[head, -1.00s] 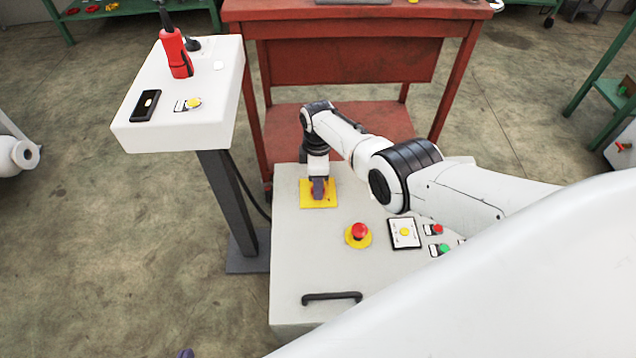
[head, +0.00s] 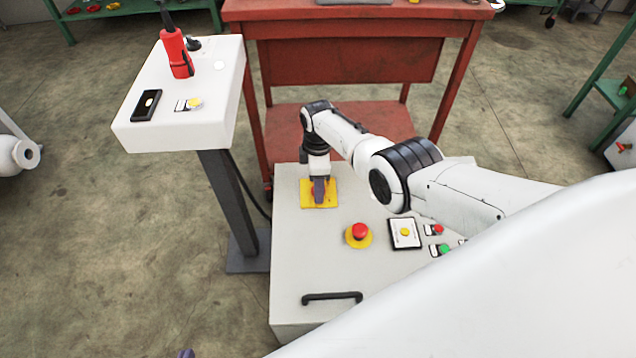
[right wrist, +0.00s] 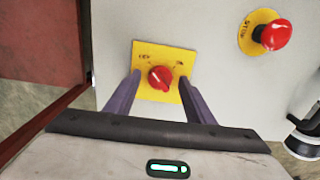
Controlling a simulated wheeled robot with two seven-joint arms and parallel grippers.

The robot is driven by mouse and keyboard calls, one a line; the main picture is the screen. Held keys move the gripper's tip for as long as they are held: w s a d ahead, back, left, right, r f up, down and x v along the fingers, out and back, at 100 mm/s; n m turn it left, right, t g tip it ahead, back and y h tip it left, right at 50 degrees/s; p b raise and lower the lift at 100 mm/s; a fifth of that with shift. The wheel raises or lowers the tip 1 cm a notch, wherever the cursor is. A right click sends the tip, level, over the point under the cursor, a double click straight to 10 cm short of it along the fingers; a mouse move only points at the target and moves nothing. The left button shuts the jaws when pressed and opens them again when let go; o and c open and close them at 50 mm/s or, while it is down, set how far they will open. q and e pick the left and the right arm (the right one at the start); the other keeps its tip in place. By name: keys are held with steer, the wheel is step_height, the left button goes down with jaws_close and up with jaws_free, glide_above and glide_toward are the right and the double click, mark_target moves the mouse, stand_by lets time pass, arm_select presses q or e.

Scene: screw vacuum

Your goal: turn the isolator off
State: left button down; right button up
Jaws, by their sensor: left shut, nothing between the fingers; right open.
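The isolator is a red rotary knob (right wrist: 161,79) on a square yellow plate (head: 307,204) on top of the pale cabinet. In the right wrist view its ridge slants toward the upper left. The small marks on the yellow plate are too blurred to read surely. My right gripper (head: 318,194) points down over the plate and hides most of the knob in the head view. In the right wrist view its two purple fingers are open, one on each side of the knob, with gaps between. Only a small tip of my left gripper (head: 187,353) shows at the bottom edge, away from the cabinet.
A red stop button (head: 359,231) on a yellow disc sits near the isolator, with a yellow-button panel (head: 405,233) and red and green buttons to its right. A black handle (head: 332,297) is at the front. A white pedestal (head: 215,85) and red workbench (head: 345,60) stand behind.

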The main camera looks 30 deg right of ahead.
step_height(320, 180, up, 10)
steer(key=p, duration=0.7)
steer(key=shift+r, duration=0.2)
